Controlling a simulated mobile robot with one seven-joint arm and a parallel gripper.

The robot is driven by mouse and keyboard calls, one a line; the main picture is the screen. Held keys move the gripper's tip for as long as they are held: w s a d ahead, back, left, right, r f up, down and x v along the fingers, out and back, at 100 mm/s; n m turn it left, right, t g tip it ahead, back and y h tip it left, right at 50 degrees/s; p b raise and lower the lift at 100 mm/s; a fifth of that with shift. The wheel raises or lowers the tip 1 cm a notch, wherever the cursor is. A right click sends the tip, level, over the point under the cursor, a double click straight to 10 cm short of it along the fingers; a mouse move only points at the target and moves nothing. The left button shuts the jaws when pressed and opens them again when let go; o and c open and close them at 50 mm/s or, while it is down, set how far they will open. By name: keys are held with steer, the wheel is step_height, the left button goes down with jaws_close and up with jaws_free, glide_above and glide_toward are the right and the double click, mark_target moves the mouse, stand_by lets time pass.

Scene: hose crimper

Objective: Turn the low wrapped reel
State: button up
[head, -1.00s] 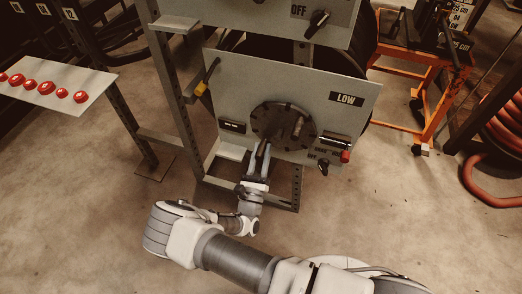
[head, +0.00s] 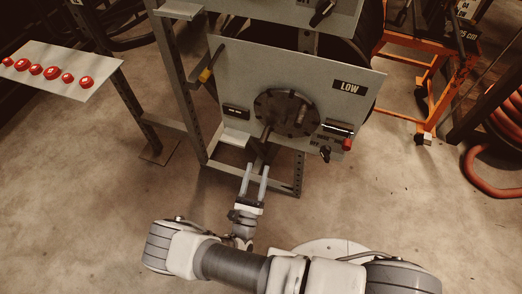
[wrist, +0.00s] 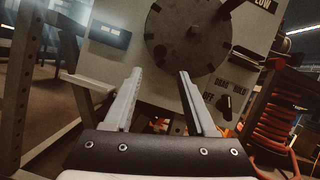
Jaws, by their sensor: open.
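The low reel's round dark hub plate (head: 285,112) sits on the grey panel marked LOW (head: 349,87), and it shows in the wrist view (wrist: 180,40). A peg sticks out at its upper right (head: 301,113). A dark bar (head: 262,138) is at its lower left edge. My gripper (head: 256,168) is below the hub, its two pale fingers pointing up at it. In the wrist view the gripper (wrist: 160,76) is open, with nothing between its fingers. It appears apart from the hub. The wrapping is hard to make out.
A yellow-marked lever (head: 205,74) is at the panel's left. The grey frame post (head: 180,85) stands left. Open floor (head: 400,215) lies in front and right.

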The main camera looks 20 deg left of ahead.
steer(key=v, duration=0.6)
stand_by(0.5)
